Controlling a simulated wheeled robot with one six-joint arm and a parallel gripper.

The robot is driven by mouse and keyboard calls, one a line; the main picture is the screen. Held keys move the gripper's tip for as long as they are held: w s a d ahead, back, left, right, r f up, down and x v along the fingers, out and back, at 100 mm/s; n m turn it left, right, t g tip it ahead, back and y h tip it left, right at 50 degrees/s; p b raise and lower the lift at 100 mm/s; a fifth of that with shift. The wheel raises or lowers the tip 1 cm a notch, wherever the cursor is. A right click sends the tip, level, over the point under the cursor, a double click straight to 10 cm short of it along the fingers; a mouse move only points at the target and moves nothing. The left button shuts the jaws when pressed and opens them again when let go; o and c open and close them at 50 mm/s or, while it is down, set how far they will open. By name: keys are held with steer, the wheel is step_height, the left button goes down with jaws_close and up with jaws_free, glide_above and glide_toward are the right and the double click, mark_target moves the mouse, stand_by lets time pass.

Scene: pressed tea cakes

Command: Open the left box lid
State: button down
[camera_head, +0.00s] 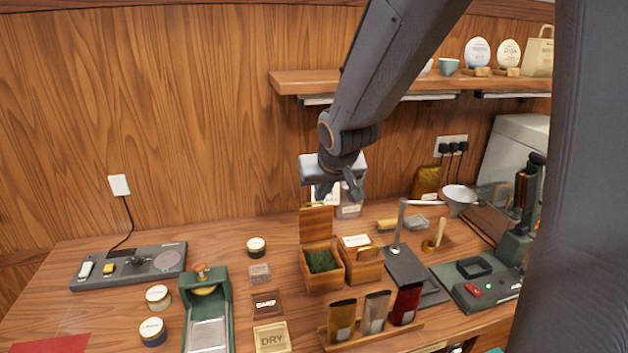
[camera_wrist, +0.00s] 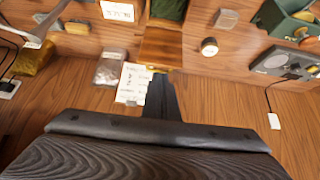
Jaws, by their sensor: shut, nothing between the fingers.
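The left box (camera_head: 323,279) is a small wooden box with dark green contents showing inside. Its lid (camera_head: 316,226) stands up at the box's back edge, open. In the wrist view the lid (camera_wrist: 160,46) lies between the green contents (camera_wrist: 168,8) and my fingers. My gripper (camera_head: 322,192) is above and behind the lid, its fingers pointing down. In the wrist view my gripper (camera_wrist: 161,78) is shut and empty, its tips close to the lid's far edge; I cannot tell whether they touch it.
A rack of packets (camera_head: 375,315) stands in front of the boxes. A green press (camera_head: 207,310) is to the left and a metal stand (camera_head: 400,240) to the right. White cards (camera_wrist: 133,83) stand behind the lid. A wall shelf (camera_head: 300,83) hangs above.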

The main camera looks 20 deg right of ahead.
mark_target(313, 204)
steer(key=shift+t, duration=0.3)
steer(key=b+x, duration=0.1)
steer(key=x, duration=0.1)
steer(key=b+x, duration=0.1)
steer(key=x, duration=0.1)
steer(key=w+b+x, duration=0.1)
steer(key=x, duration=0.2)
steer(key=shift+r+b, duration=0.35)
steer(key=shift+b, duration=0.05)
steer(key=shift+s, duration=0.4)
steer(key=shift+f+b, duration=0.1)
steer(key=shift+b, duration=0.2)
steer(key=shift+w+f, duration=0.35)
steer(key=shift+w, duration=0.1)
steer(key=shift+s+r, duration=0.1)
steer(key=shift+s, duration=0.05)
